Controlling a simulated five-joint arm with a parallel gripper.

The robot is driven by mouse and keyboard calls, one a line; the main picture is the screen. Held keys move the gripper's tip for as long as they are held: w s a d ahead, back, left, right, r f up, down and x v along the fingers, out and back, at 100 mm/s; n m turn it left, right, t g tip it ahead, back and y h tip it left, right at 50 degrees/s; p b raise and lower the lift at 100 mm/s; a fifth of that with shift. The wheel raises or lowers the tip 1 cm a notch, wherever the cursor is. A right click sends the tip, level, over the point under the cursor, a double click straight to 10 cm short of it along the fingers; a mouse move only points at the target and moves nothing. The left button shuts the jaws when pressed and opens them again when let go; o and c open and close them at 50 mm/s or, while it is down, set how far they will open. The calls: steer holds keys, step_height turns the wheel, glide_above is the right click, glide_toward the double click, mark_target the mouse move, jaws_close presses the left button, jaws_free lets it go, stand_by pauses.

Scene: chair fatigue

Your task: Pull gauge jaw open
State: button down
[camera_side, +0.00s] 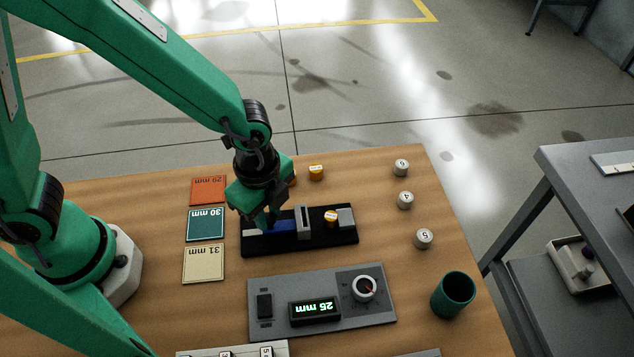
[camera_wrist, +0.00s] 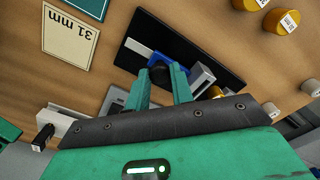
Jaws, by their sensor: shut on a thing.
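The gauge (camera_side: 258,244) is a black base on the wooden table. My gripper (camera_side: 271,222) is down over the blue slide's left part. In the wrist view my gripper (camera_wrist: 163,84) is shut on a dark knob (camera_wrist: 158,74) beside the blue block (camera_wrist: 180,74). The fingers partly hide the knob and slide.
Orange 29 mm (camera_side: 208,191), teal 30 mm (camera_side: 206,224) and tan 31 mm (camera_side: 204,264) cards lie left of the gauge. A grey panel (camera_side: 268,330) reading 25 mm stands in front. Grey cylinders (camera_side: 405,200) and a green cup (camera_side: 453,293) stand right. Another orange cylinder (camera_side: 316,173) stands behind.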

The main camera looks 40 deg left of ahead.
steer(key=shift+s+a, duration=0.15)
steer(key=shift+s, duration=0.05)
steer(key=c, duration=1.2)
jaws_free()
steer(key=shift+w+r, duration=0.1)
steer(key=shift+r, duration=3.8)
steer(key=shift+w+a+r+n, duration=0.1)
steer(key=shift+a+r+n, duration=0.2)
steer(key=s+a+r+n+t, duration=0.2)
steer(key=a+r+n, duration=0.4)
steer(key=a+n, duration=0.2)
steer(key=s+a+r+n+t, duration=0.2)
steer(key=a+r+n, duration=0.4)
steer(key=a+n, duration=0.3)
steer(key=shift+s+a+t, duration=0.15)
steer(key=shift+a+t, duration=0.55)
steer(key=shift+a, duration=0.15)
